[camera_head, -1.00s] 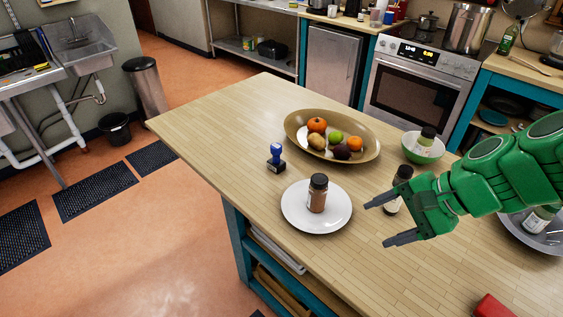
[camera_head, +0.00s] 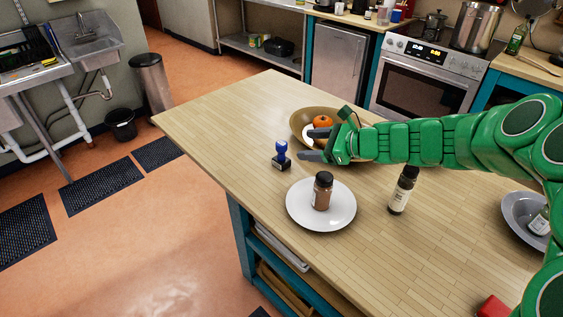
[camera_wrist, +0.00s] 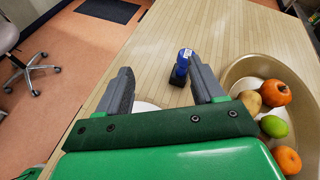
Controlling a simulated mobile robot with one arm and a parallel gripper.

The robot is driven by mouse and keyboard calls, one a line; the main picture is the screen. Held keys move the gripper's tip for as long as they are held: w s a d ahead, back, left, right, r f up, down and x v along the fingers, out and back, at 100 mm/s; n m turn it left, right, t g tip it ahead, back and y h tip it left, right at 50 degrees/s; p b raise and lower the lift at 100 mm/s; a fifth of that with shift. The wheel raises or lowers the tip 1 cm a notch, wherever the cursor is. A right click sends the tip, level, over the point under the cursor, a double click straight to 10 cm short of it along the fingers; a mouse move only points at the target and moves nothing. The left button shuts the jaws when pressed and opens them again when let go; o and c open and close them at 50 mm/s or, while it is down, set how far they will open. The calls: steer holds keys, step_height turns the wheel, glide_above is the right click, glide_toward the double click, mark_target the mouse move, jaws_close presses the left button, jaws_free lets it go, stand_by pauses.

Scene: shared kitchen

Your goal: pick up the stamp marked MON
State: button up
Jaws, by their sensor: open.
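A blue-handled stamp with a dark base (camera_head: 282,156) stands upright on the wooden island, behind the white plate. In the wrist view the stamp (camera_wrist: 182,66) appears beyond the gap between my fingers, nearer the right finger. Its marking is too small to read. My gripper (camera_head: 308,145) is open and empty, just right of the stamp in the head view, with the fingers pointing toward it. The open fingers also show in the wrist view (camera_wrist: 160,80). Whether a finger touches the stamp I cannot tell.
A white plate (camera_head: 337,217) with a spice jar (camera_head: 322,191) stands in front of the stamp. A fruit bowl (camera_head: 299,122) is behind my gripper, partly hidden. A dark bottle (camera_head: 403,190) stands to the right. The island's left end (camera_head: 205,120) is clear.

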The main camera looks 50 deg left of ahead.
mark_target(286, 146)
steer(key=w+a+f+m, duration=0.1)
steer(key=a+f, duration=0.1)
steer(key=w+a+f+m+t, duration=0.1)
steer(key=a+f+m, duration=0.1)
steer(key=w+a+f+m, duration=0.1)
steer(key=a+f, duration=0.1)
steer(key=f, duration=0.1)
steer(key=shift+a+y, duration=0.3)
steer(key=shift+y, duration=0.1)
steer(key=shift+w+x, duration=0.15)
steer(key=shift+x, duration=1.75)
steer(key=shift+w+x, duration=0.15)
steer(key=shift+x, duration=1.75)
steer(key=shift+c, duration=0.4)
jaws_close()
